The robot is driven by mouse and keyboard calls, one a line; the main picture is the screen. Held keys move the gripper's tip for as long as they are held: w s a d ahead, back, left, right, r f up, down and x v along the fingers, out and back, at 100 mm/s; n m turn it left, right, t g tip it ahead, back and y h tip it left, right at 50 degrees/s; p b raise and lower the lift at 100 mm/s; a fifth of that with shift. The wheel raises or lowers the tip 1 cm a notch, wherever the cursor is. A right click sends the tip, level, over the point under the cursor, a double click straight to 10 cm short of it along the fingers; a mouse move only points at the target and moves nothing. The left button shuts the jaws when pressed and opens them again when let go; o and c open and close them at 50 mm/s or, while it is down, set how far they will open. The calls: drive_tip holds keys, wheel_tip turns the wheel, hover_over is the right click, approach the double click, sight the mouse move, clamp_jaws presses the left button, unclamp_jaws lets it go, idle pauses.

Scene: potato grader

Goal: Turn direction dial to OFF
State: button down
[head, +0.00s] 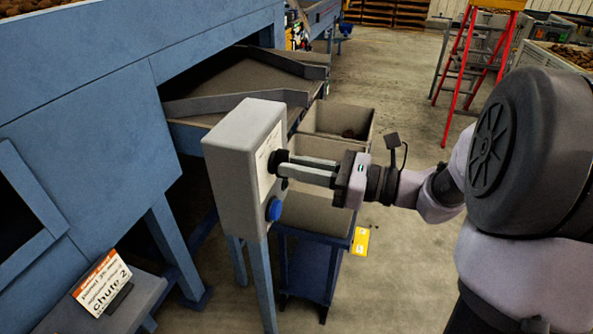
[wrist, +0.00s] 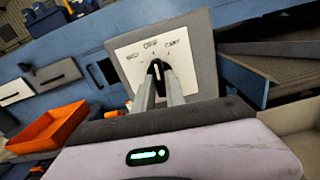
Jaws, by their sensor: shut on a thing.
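The grey control box (head: 235,165) stands on a blue-grey post in the head view. In the wrist view its white plate (wrist: 130,65) has a left label that looks like BED, OFF at the top middle and CART at the right. The black direction dial (wrist: 155,72) sits below OFF. Its pale mark points roughly up toward OFF, but the fingers hide its lower part and I cannot tell the exact angle. My gripper (head: 281,167) reaches the box from the right, with its two fingers shut on the dial; they also show in the wrist view (wrist: 161,84).
A blue button (head: 274,210) is on the box below the dial. The blue grader frame (head: 90,130) fills the left, with a "chute 2" sign (head: 101,284). Open bins (head: 340,122) stand behind the box.

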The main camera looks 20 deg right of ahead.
drive_tip(key=shift+n, duration=0.4)
drive_tip(key=c, duration=1.4)
unclamp_jaws()
drive_tip(key=p+v, duration=0.3)
drive_tip(key=v, duration=1.4)
drive_tip(key=shift+s+d+p, duration=0.15)
drive_tip(key=shift+p, duration=0.2)
